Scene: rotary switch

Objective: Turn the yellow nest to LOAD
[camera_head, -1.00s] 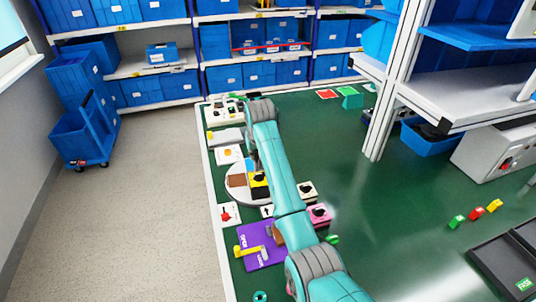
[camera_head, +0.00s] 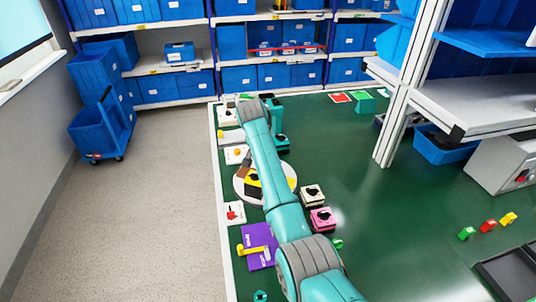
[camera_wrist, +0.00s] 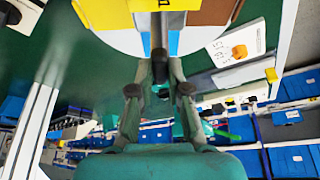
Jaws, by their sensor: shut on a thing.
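A round white turntable (camera_head: 243,192) lies near the bench's left edge in the head view, partly covered by my arm. The yellow nest (camera_head: 253,182) sits on it, with a brown block (camera_head: 245,165) beside it at the upper left. In the wrist view the yellow nest (camera_wrist: 105,13) and brown block (camera_wrist: 215,10) show at the top edge, both cut off. In the head view the fingers are hidden behind my arm. No LOAD mark is legible.
A white panel with an orange knob (camera_wrist: 238,50) is close to the turntable. A purple plate with a yellow lever (camera_head: 258,246) lies in front. White (camera_head: 312,196) and pink (camera_head: 322,220) switch boxes stand at the right.

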